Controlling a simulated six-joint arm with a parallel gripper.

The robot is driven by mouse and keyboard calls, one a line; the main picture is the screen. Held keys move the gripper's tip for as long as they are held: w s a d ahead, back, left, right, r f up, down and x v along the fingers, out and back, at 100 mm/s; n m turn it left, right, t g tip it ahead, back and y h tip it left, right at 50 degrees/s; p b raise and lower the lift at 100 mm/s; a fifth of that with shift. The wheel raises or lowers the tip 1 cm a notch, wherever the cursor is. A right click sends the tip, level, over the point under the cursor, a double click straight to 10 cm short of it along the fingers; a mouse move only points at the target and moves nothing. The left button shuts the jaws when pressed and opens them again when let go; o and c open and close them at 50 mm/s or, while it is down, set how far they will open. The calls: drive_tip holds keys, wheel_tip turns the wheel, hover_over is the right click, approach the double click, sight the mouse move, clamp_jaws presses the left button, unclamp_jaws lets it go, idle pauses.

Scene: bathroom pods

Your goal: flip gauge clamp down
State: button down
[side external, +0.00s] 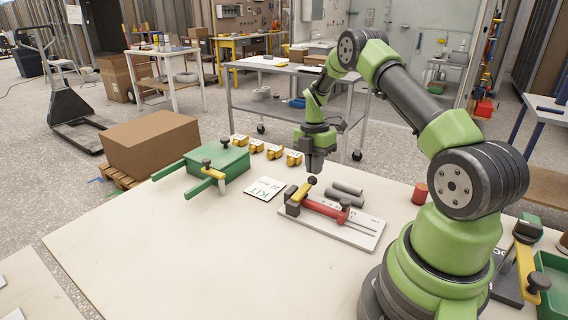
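A white board (357,233) lies on the table in front of my arm. It carries a red cylinder-like piece (325,208) and a dark clamp block (292,207) at its left end. A yellow clamp lever (302,191) with a black knob rises at a slant from this block; I take it as the gauge clamp. My gripper (315,170) points down just above and beside the knob. I cannot tell whether they touch. The fingers are small and dark, and any gap between them is not clear.
A green fixture (217,163) with its own yellow clamp stands left, near a KIT card (265,189). Several yellow blocks (274,152) line the back edge. The front left table (170,260) is clear.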

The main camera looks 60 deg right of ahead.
drive_tip(key=shift+s+d+f, duration=0.15)
drive_tip(key=shift+s+f, duration=0.15)
drive_tip(key=shift+f, duration=0.15)
wheel_tip(320, 180, up, 11)
drive_tip(key=w, duration=0.1)
drive_tip(key=shift+w+d+f, duration=0.15)
drive_tip(key=shift+w+d, duration=0.1)
drive_tip(key=shift+d, duration=0.1)
